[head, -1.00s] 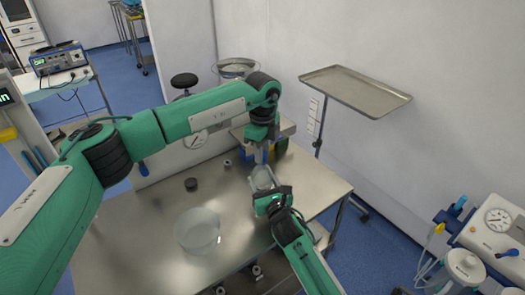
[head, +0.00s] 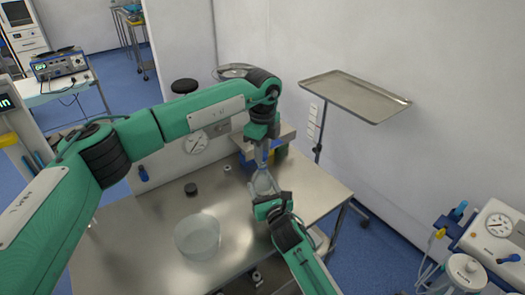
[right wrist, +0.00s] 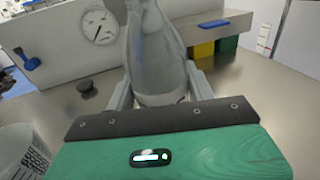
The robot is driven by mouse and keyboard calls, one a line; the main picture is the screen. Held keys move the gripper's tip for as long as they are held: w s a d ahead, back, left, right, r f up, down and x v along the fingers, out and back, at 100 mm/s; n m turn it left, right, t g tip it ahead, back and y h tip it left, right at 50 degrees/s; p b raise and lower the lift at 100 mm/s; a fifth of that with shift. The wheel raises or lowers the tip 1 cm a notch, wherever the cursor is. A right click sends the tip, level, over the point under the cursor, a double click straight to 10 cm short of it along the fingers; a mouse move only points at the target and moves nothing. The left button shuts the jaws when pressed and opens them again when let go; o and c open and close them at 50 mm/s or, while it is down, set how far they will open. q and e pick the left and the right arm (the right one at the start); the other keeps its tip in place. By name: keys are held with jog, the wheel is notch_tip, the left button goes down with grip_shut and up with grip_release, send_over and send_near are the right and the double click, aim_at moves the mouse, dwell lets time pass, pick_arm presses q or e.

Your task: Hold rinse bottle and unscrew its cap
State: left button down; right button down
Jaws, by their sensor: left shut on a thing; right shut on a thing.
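The clear, pale rinse bottle (head: 263,184) stands roughly upright over the steel table. It also fills the upper middle of the right wrist view (right wrist: 153,55), its top cut off by the frame edge. My right gripper (head: 268,197) is shut on the bottle's lower body, with one finger on each side in the right wrist view (right wrist: 160,92). My left gripper (head: 262,161) comes down from above and is shut at the bottle's top, on the cap. The cap itself is hidden by the fingers, so I cannot tell how far it is turned.
A clear round bowl (head: 198,237) stands on the steel table (head: 150,225) to the left. A small dark round piece (head: 191,189) lies behind it. Blue and yellow bins (head: 279,153) stand close behind the bottle. A tray on a stand (head: 355,96) is at the right.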

pick_arm(q)
jog(key=shift+r, duration=2.05)
pick_arm(e)
jog(key=shift+c, duration=2.3)
grip_release()
